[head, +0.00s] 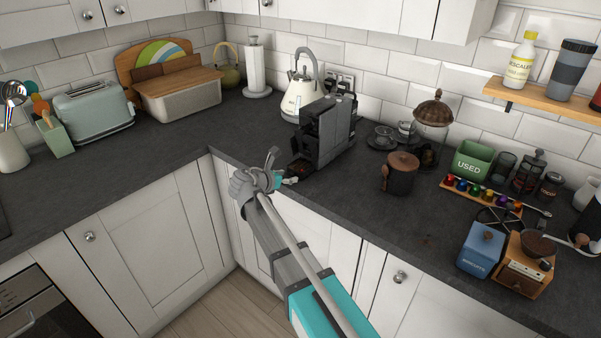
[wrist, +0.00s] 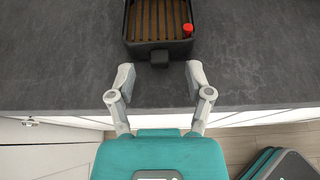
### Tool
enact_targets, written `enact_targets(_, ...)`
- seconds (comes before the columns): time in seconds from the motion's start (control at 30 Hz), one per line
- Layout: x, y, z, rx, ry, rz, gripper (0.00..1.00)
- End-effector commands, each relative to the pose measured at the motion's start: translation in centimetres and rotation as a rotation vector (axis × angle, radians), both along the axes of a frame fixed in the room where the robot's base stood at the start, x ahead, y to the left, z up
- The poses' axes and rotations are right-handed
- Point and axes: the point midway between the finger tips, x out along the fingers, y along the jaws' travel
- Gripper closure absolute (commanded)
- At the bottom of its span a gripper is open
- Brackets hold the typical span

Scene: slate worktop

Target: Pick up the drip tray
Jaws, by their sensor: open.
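The drip tray (wrist: 157,43) shows at the top of the wrist view, black with a brown slatted grate and a small tab at its front. A small red piece (wrist: 188,29) sits at the grate's right side. My gripper (wrist: 159,78) is open and empty, its fingertips just short of the tray and to either side of the tab. In the head view, my gripper (head: 285,181) is at the counter edge in front of the black coffee machine (head: 325,130). The tray (head: 301,167) shows low at the machine's front, partly hidden by my arm.
A white kettle (head: 299,98) stands behind the machine. A brown-lidded canister (head: 400,173) and a glass jar (head: 432,120) stand to its right. The worktop (head: 230,135) left of the machine is clear. White cabinets (head: 135,235) lie below the counter edge.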

Motion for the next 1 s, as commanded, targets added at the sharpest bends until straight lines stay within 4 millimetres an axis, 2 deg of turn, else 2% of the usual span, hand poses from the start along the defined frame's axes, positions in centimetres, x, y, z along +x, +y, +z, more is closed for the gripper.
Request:
enact_targets(0.13, 0.62, -0.49, -0.36, -0.001, 0.001, -0.001, 0.34)
enact_targets(0.67, 0.60, -0.43, -0.30, 0.000, 0.000, 0.001, 0.34)
enact_targets(0.77, 0.60, -0.42, -0.29, 0.000, 0.000, 0.001, 0.49)
enact_targets(1.0, 0.60, -0.39, -0.30, 0.000, 0.000, 0.001, 0.94)
